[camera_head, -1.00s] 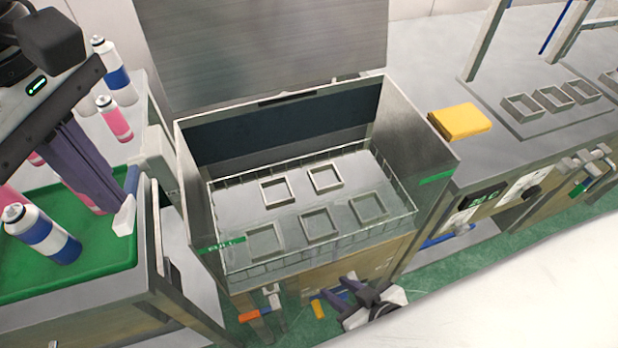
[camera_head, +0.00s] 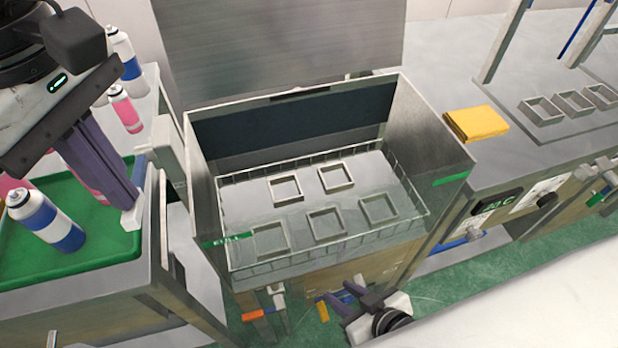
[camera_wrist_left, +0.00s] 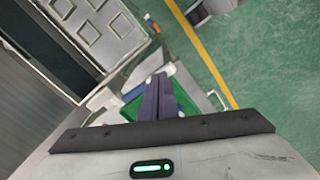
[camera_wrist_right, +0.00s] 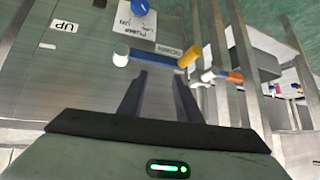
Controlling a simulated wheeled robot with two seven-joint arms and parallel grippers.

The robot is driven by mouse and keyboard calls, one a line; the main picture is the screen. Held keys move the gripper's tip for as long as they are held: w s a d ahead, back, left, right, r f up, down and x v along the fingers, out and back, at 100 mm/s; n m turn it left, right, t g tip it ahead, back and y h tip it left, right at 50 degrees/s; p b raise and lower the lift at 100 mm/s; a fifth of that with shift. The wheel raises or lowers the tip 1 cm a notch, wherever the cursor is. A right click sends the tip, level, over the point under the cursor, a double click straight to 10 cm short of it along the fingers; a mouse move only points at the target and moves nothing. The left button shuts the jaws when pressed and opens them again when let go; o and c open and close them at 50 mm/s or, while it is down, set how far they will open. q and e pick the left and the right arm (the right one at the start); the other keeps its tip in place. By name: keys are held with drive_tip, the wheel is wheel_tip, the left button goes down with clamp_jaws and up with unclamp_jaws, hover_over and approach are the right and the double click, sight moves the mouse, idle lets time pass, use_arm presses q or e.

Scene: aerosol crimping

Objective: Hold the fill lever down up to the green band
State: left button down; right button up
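The fill lever is probably the blue bar with a yellow end (camera_wrist_right: 189,56) on the front panel in the right wrist view. Its yellow end also shows low in the head view (camera_head: 322,311). A green band marked FULL (camera_head: 228,240) is on the tank's (camera_head: 203,190) left front; another green band (camera_head: 450,178) is at its right. My right gripper (camera_wrist_right: 158,78) is open, its fingers apart just below the blue bar. I cannot tell whether it touches the bar. My left gripper (camera_head: 122,205) is shut over the green tray; its fingers lie together in the left wrist view (camera_wrist_left: 160,82).
An orange-ended lever (camera_head: 252,315) is left of the yellow end. The green tray (camera_head: 110,250) with a blue-white can (camera_head: 47,220) stands at left. A wire basket with several square frames sits in the tank.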

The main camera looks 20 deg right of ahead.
sight(136, 209)
use_arm(q)
drive_tip(key=shift+f+b, duration=0.6)
drive_tip(key=shift+f, duration=0.25)
use_arm(e)
drive_tip(key=shift+w+a+f, duration=0.2)
drive_tip(key=shift+f, duration=0.15)
use_arm(q)
drive_tip(key=shift+f+b, duration=0.6)
drive_tip(key=shift+f, duration=0.05)
drive_tip(key=shift+f+b, duration=0.95)
drive_tip(key=shift+f, duration=0.05)
drive_tip(key=shift+r, duration=0.15)
use_arm(e)
drive_tip(key=shift+w+a+f, duration=0.2)
drive_tip(key=shift+f, duration=0.4)
idle(4.4)
